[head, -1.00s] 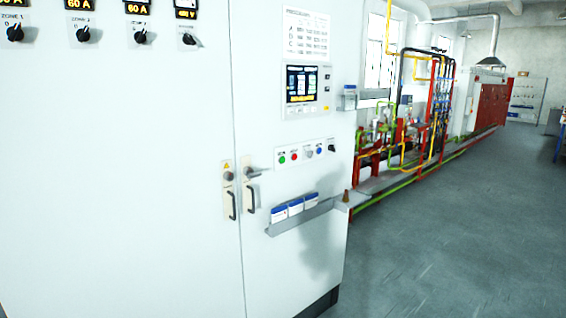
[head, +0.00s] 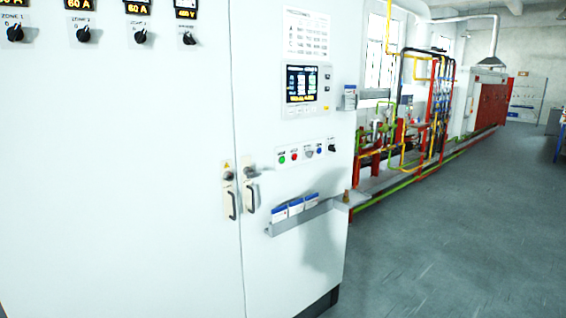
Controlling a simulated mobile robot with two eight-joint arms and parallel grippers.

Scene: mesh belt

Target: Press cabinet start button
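A large white control cabinet (head: 120,180) fills the left and middle of the head view. On its right door is a button strip (head: 306,153) with a green button (head: 282,159), a red button (head: 294,157), a pale button (head: 309,153), a blue button (head: 319,149) and a black knob (head: 332,147). The labels are too small to read, so I cannot tell by text which one is start. Neither of my grippers shows in the head view.
A lit screen (head: 301,84) sits above the buttons. A shelf (head: 300,218) with blue-and-white boxes and two door handles (head: 232,203) stick out below. Red, green and yellow pipework (head: 400,140) runs behind at right. The grey floor (head: 450,240) at right is clear.

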